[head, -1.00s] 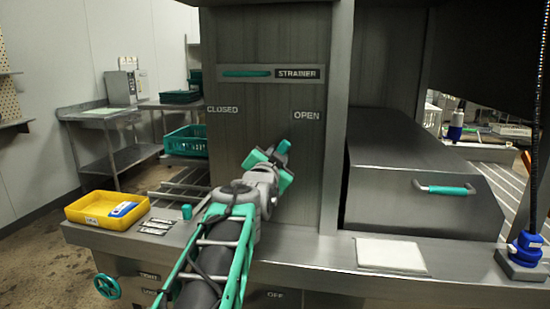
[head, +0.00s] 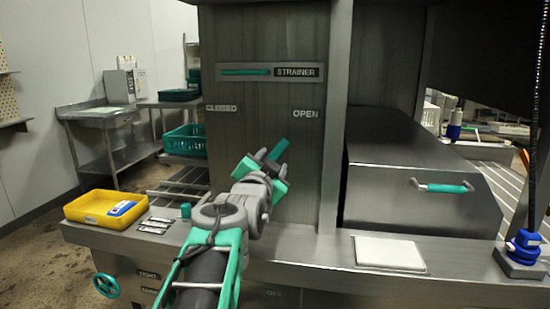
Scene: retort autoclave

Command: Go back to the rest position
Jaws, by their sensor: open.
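My gripper (head: 272,158) is in front of the upright grey metal panel (head: 268,60), a little below and left of the OPEN label (head: 306,113). Its jaws are apart with nothing between them, and it touches nothing that I can see. My arm reaches up to it from the bottom of the view. A teal handle (head: 246,72) lies level in a slot beside the STRAINER label (head: 297,72), above the gripper.
A yellow tray (head: 85,216) with a blue and white item stands on the counter's left end. A closed metal box with a teal handle (head: 445,187) and a white pad (head: 390,254) are on the right. A blue device (head: 524,247) stands at far right.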

